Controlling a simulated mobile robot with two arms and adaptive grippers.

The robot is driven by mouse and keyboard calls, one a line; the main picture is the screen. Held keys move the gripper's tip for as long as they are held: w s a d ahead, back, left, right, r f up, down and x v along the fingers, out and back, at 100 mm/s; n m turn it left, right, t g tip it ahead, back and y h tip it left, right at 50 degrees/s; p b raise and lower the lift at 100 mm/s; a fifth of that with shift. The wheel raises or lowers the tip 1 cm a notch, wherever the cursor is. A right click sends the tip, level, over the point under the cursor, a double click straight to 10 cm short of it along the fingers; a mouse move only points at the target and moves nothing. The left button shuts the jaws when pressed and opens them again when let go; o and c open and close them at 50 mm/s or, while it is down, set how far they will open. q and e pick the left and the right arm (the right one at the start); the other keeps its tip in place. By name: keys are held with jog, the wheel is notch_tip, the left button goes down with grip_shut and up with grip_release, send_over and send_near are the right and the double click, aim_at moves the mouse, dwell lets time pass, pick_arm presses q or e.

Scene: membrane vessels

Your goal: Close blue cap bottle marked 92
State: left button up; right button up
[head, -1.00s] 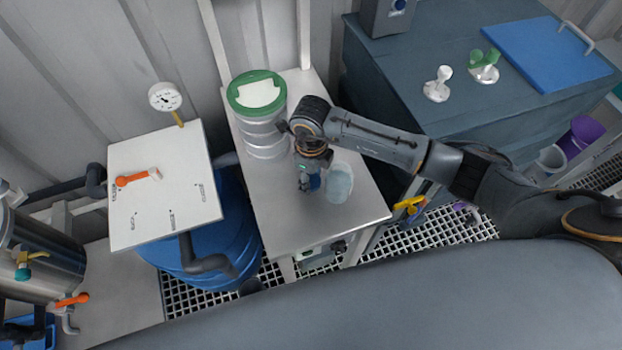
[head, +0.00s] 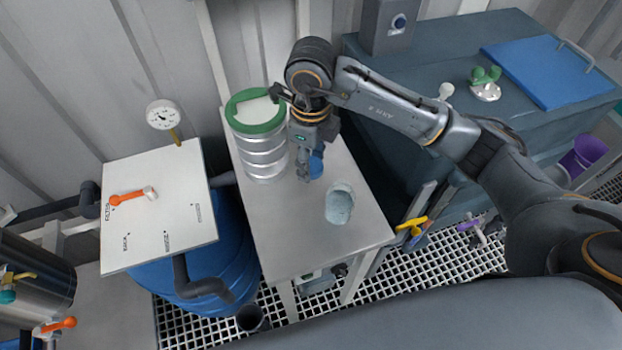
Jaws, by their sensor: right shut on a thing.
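My right gripper (head: 307,172) comes in from the right and points down above the metal table. It is shut on a small blue cap (head: 316,164), partly hidden by the fingers. A pale translucent bottle (head: 339,207) stands on the table to the right of and nearer than the gripper, apart from it. No blue cap shows on the bottle's top. No number 92 can be read on it. My left gripper is not in view.
A metal drum with a green rim (head: 250,128) stands on the metal table (head: 275,240), close left of my gripper. The table's front half is clear. A white panel with an orange valve handle (head: 130,196) is at left. A dark bench with a blue lid (head: 550,70) is at right.

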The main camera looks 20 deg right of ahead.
aim_at(317, 167)
jog(key=shift+r, duration=1.95)
jog(key=n, duration=0.2)
jog(key=d+n, duration=0.1)
jog(key=shift+s+f+n, duration=0.1)
jog(key=shift+s+n, duration=0.3)
jog(key=s+d+n, duration=0.1)
jog(key=n, duration=0.5)
jog(key=s+d+n, duration=0.1)
jog(key=s+n, duration=0.1)
jog(key=n, duration=0.4)
jog(key=s+d+n, duration=0.2)
jog(key=n, duration=0.3)
jog(key=shift+s+f+n, duration=0.25)
jog(key=shift+f+n, duration=0.1)
jog(key=shift+n, duration=0.05)
jog(key=n, duration=0.1)
jog(key=s+n, duration=0.1)
jog(key=n, duration=0.3)
jog(key=shift+s+d+f, duration=0.1)
jog(key=shift+s+d, duration=0.25)
jog(key=shift+s, duration=0.05)
